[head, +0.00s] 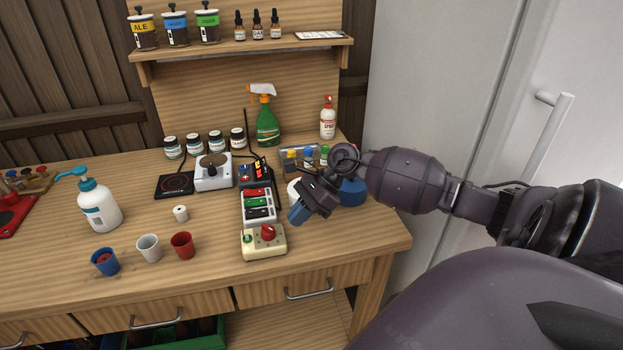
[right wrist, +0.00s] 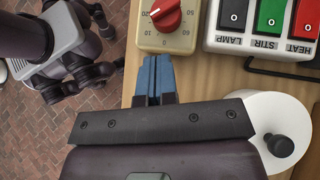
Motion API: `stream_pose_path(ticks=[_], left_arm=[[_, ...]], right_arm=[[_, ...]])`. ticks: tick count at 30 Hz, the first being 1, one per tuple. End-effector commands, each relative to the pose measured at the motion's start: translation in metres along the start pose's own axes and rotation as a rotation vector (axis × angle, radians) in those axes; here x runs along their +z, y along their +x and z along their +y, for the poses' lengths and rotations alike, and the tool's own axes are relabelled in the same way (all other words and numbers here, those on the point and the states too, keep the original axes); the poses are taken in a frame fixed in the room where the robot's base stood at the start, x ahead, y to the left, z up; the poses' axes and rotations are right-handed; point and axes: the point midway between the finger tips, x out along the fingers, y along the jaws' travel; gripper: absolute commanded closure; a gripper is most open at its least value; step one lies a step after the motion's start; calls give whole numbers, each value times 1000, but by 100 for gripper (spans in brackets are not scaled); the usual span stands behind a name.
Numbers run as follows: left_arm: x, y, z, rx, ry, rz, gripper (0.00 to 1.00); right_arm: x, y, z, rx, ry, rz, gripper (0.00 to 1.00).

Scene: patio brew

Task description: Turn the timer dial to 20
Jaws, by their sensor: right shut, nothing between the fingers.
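The timer (head: 262,250) is a small cream box with a red dial (head: 268,232), near the front edge of the bench in the head view. In the right wrist view the timer (right wrist: 150,42) is cut off by the top edge, and numbers ring its red dial (right wrist: 168,16). A white mark shows on the dial's left side; I cannot tell its exact number. My right gripper (head: 296,214) has blue fingers. They are shut and empty, to the right of the timer in the head view. The fingers (right wrist: 152,75) point toward the timer, apart from the dial. My left gripper is not in view.
A switch box (head: 259,206) with red, green and black rockers stands just behind the timer. A white round thing (right wrist: 262,112) with a black knob is beside my right gripper. Blue (head: 105,262), white (head: 149,248) and red (head: 182,246) cups stand to the left.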

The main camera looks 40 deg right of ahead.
Motion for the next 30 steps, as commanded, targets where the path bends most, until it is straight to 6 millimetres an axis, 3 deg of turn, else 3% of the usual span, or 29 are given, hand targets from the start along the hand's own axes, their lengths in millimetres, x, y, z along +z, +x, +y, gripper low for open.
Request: stream_pose_path(ticks=[9,30], left_arm=[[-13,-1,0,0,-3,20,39],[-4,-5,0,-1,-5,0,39]], right_arm=[[25,26,0,-1,-1,-1,100],[27,30,0,1,1,0,100]])
